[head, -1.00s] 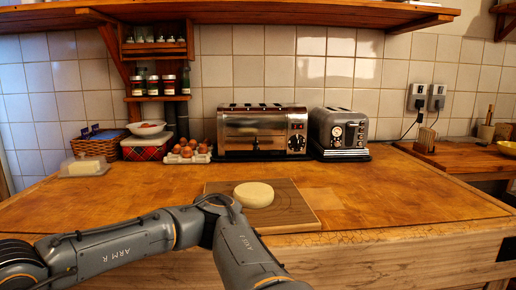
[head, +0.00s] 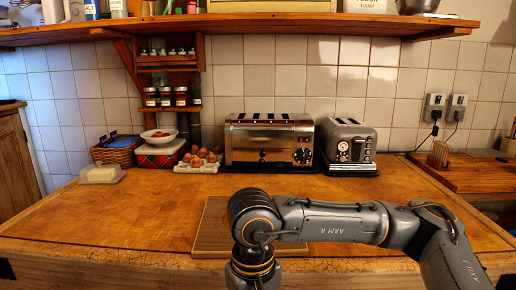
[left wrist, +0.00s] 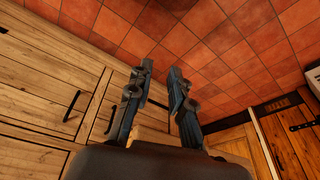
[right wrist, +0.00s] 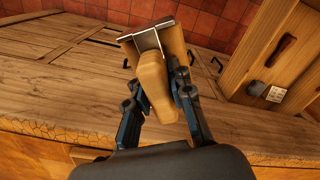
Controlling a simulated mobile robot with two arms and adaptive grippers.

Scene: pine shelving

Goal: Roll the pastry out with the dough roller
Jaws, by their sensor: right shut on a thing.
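The dough roller (right wrist: 153,82), with a wooden handle and a metal bracket around its wooden head, is in my right gripper (right wrist: 156,88) in the right wrist view. The fingers are shut on the handle. My left gripper (left wrist: 160,68) is open and empty in the left wrist view, facing the tiled floor and cabinet fronts. In the head view the wooden board (head: 212,236) lies near the front of the worktop. My right arm crosses in front of it and hides the pastry. Neither gripper shows in the head view.
The worktop left of the board is clear.

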